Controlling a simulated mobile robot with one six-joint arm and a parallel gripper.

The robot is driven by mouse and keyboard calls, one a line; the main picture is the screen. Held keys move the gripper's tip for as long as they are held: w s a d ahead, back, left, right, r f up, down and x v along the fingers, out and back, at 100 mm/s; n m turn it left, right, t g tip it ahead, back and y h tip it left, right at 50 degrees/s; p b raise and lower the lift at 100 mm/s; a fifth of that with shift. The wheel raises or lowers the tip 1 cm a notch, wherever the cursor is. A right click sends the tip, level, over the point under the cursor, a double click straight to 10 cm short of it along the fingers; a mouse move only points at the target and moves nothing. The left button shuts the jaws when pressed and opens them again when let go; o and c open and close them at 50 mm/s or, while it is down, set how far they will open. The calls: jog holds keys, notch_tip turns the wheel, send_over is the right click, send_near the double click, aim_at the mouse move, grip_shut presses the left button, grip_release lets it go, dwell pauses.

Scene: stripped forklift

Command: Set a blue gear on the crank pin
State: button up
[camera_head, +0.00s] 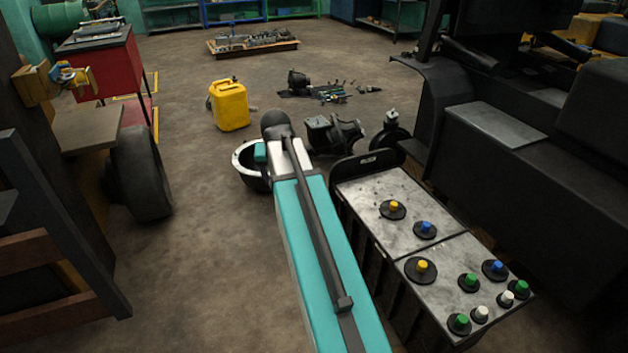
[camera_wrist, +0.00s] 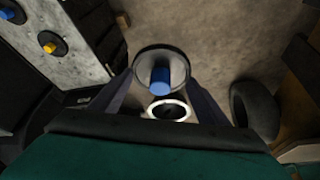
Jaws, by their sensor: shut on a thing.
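My gripper (camera_wrist: 160,88) is shut on a blue gear (camera_wrist: 162,73), a dark round disc with a blue hub, in the wrist view. The held gear is over the floor, beyond the box edge. A white ring (camera_wrist: 183,109) shows just below it in the picture; I cannot tell the gap between them. In the head view my arm hides the held gear and most of the gripper. Two other blue gears, one nearer (camera_head: 494,268) and one farther (camera_head: 425,229), lie on the grey box top (camera_head: 375,187). I cannot make out the crank pin.
Gears with yellow, green and white hubs share the box top. A white-rimmed round housing (camera_head: 240,163) stands on the floor left of my arm. Open floor is at left; the forklift body (camera_head: 540,150) bounds the right.

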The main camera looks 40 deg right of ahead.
jog(key=w+a+r+n+y, duration=0.1)
jog(key=a+r+n, duration=0.2)
jog(key=a, duration=1)
jog(key=w+a+r+n+t+y, duration=0.1)
jog(key=a+r+n, duration=0.3)
jog(key=a, duration=1)
jog(key=shift+w+a+r, duration=0.15)
jog(key=shift+w+r, duration=0.25)
jog(key=shift+w, duration=0.2)
